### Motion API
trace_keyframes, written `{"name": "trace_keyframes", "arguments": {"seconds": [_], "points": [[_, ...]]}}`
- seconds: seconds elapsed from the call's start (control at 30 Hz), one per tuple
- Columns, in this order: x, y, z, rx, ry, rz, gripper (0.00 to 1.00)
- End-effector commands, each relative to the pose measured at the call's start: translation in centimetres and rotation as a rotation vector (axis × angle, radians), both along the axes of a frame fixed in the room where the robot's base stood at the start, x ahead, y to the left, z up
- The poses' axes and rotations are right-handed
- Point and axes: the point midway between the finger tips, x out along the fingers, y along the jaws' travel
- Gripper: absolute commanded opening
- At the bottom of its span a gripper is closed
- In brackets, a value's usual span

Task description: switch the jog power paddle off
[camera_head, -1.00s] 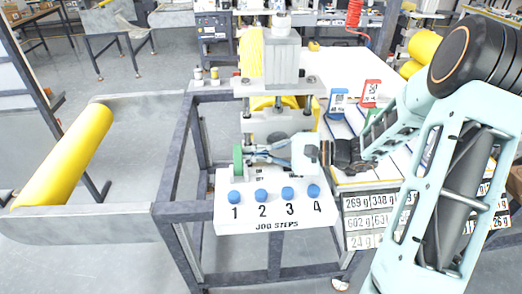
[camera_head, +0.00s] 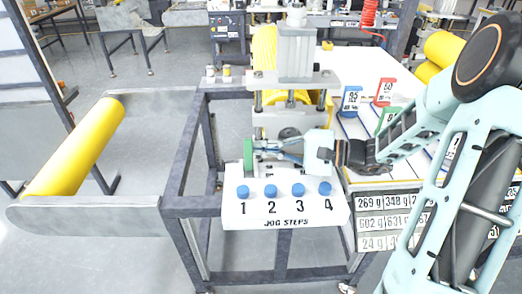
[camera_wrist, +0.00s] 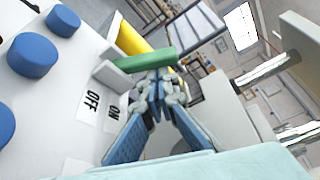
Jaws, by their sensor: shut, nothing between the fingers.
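The jog power paddle (camera_head: 248,156) is the green piece at the left end of the white jog panel (camera_head: 287,211). In the wrist view, the green paddle (camera_wrist: 146,61) stands out from a pale mount beside the OFF and ON labels (camera_wrist: 102,106). My gripper (camera_head: 257,149) is shut and empty, reaching in from the right just above the panel. Its fingertips are close beside the paddle; in the wrist view, my gripper (camera_wrist: 156,84) overlaps the paddle's near side. I cannot tell whether they touch, or which label the paddle is set to.
Several blue knobs (camera_head: 270,191) stand along the panel's front, below my gripper. A machine with a grey block (camera_head: 297,52) and posts rises behind. A yellow roller (camera_head: 75,148) is at left. Weight labels (camera_head: 384,222) and coloured tags (camera_head: 352,100) are at right, near my arm.

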Motion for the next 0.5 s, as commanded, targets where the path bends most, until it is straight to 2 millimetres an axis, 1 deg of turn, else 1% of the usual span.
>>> {"name": "trace_keyframes", "arguments": {"seconds": [0.03,0.23,0.5], "points": [[-0.1,0.0,-0.3,0.0,-0.022,0.001,0.0],[-0.7,0.1,-0.1,-0.005,-0.159,0.001,0.0],[-1.9,0.1,0.8,-0.006,-0.153,0.002,0.0]]}}
